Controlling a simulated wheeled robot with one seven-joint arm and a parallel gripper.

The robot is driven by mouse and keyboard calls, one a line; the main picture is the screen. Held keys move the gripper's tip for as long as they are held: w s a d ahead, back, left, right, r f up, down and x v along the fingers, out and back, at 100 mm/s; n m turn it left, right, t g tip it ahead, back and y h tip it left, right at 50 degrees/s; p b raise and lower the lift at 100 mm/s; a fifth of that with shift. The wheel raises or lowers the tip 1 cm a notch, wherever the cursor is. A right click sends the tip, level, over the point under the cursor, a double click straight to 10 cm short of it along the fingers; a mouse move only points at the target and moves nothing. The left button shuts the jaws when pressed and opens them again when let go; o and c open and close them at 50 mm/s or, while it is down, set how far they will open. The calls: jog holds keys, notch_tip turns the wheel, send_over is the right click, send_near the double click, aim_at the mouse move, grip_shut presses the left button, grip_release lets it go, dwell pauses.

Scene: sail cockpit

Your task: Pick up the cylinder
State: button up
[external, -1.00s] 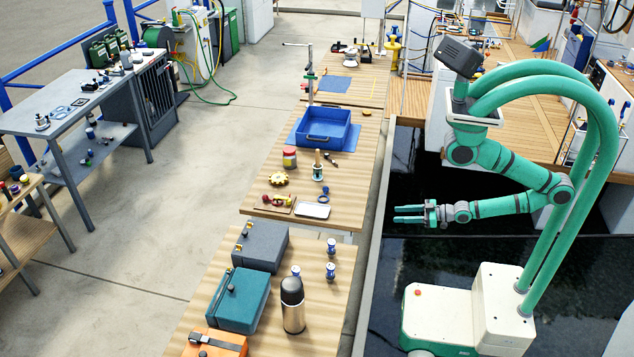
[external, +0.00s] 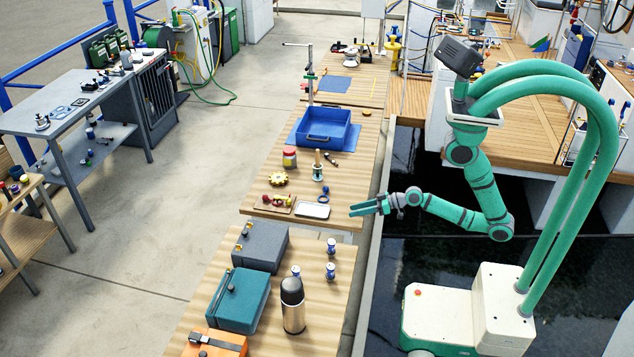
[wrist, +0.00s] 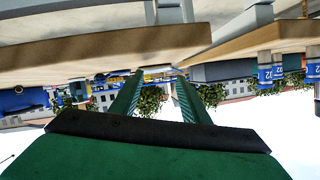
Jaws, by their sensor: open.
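Several cylinders show, and I cannot tell which one the task means. Small blue-and-white cylinders stand upright on the near table, one toward its back (external: 331,246), one in front of it (external: 331,271) and one to the left (external: 296,271). A taller steel flask (external: 293,315) with a dark cap stands in front of them. In the wrist view, which looks upside down, blue cylinders marked 02 (wrist: 265,70) show at the right edge. My green gripper (external: 352,210) is open and empty, off the tables' right side, apart from the cylinders. Its two fingers (wrist: 158,92) also show in the wrist view.
The near table (external: 335,310) also holds a grey case (external: 260,248), a teal case (external: 238,300) and an orange case (external: 215,345). A gap separates it from the middle table (external: 345,170), which holds a blue bin (external: 325,128) and a white tray (external: 312,210). Dark water lies under my arm.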

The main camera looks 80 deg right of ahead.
jog(key=w+a+r+n+g+y, duration=0.1)
jog(key=w+a+n+y, duration=0.25)
jog(key=a, duration=0.45)
jog(key=n+g+y, duration=0.3)
jog(key=n+y, duration=0.2)
jog(key=n, duration=0.3)
send_near(329, 250)
jog(key=shift+w+a+m+h, duration=0.15)
jog(key=shift+w+a, duration=0.15)
jog(key=shift+w, duration=0.25)
jog(key=shift+w+a+m+h, duration=0.1)
jog(key=shift+w+a, duration=0.25)
jog(key=shift+w, duration=0.2)
jog(key=shift+g, duration=0.3)
jog(key=x, duration=0.5)
jog(key=shift+w+a+f, duration=0.1)
jog(key=shift+a+f, duration=0.05)
jog(key=shift+s+f+x, duration=0.1)
jog(key=shift+f+x, duration=0.05)
jog(key=shift+x, duration=1.15)
jog(key=shift+s+f+x, duration=0.1)
jog(key=shift+s+x, duration=0.05)
jog(key=shift+x, duration=1.1)
jog(key=c, duration=1)
